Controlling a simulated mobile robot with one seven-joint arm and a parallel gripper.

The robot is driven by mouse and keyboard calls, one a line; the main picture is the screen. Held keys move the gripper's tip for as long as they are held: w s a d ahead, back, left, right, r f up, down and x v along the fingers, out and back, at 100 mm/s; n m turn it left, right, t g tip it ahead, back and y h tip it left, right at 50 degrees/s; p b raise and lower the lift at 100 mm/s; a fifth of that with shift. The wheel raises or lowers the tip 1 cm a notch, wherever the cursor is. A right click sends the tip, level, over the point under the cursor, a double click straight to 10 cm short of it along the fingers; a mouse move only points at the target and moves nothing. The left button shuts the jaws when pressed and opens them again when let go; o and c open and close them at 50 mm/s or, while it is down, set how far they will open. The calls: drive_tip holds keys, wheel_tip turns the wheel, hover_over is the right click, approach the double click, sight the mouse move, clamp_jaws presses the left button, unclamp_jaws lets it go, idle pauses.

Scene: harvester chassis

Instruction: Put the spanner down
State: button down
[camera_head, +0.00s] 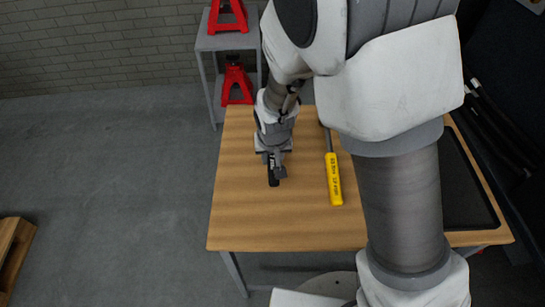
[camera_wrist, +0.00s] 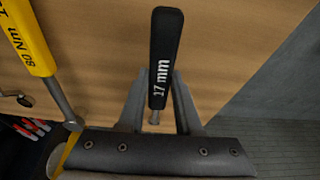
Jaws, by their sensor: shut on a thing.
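The spanner (camera_wrist: 164,55) has a black handle marked "17 mm" and a short metal shank at its lower end in the wrist view. My gripper (camera_wrist: 158,85) is shut on it, with one finger on each side of the handle. In the head view my gripper (camera_head: 273,165) is low over the left half of the wooden table (camera_head: 255,225), and the spanner's black end (camera_head: 273,176) shows below the fingers. I cannot tell whether the spanner touches the tabletop. The rest of the spanner is hidden by the gripper.
A dark tray (camera_head: 463,185) is at the right. Red jack stands (camera_head: 236,82) are on a grey shelf (camera_head: 222,42) behind. The table's front left is clear.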

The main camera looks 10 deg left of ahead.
drive_tip(key=c, duration=0.6)
unclamp_jaws()
drive_tip(key=shift+r, duration=0.4)
drive_tip(key=a+p+v, duration=0.1)
drive_tip(key=p+v, duration=0.2)
drive_tip(key=v, duration=0.8)
drive_tip(key=s+d+r+m, duration=0.2)
drive_tip(key=s+d+r, duration=0.1)
drive_tip(key=d+r, duration=0.9)
drive_tip(key=s+d+r+m+t, duration=0.1)
drive_tip(key=s+d+r+t, duration=0.1)
drive_tip(key=s+d+r, duration=0.3)
drive_tip(key=s+d, duration=0.4)
drive_tip(key=d, duration=0.2)
drive_tip(key=shift+s+r+h, duration=0.25)
drive_tip(key=shift+h, duration=0.15)
